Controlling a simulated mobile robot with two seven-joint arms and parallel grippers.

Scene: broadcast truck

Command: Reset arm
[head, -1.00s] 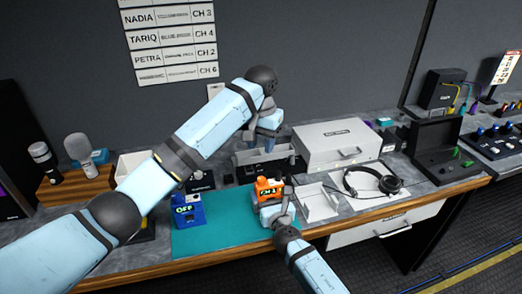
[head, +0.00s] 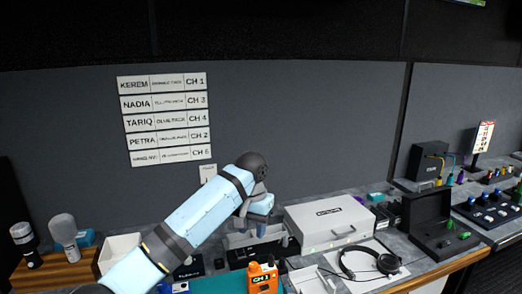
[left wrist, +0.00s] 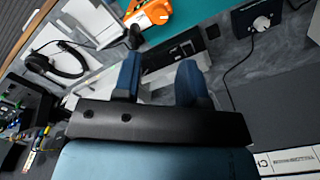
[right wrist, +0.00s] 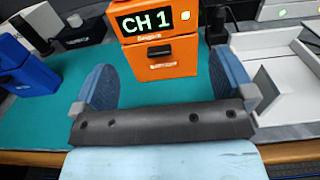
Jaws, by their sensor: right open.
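My left arm reaches in from the left in the head view. Its gripper (head: 258,222) is above the grey slotted holder at the back of the desk. In the left wrist view the left gripper's two blue fingers (left wrist: 160,82) are apart with nothing between them. My right gripper (right wrist: 165,92) shows in the right wrist view, open and empty, in front of the orange pack (right wrist: 160,58) reading CH 1. The pack stands upright on the teal mat (right wrist: 60,120) and also shows in the head view (head: 262,279). The right arm is out of the head view.
A white case (head: 328,226) stands right of the left gripper. Headphones (head: 368,262) lie on a white sheet nearby. Microphones (head: 64,236) stand at the left. A blue pack (right wrist: 25,70) is left of the right gripper. A white tray (right wrist: 275,70) is on its right.

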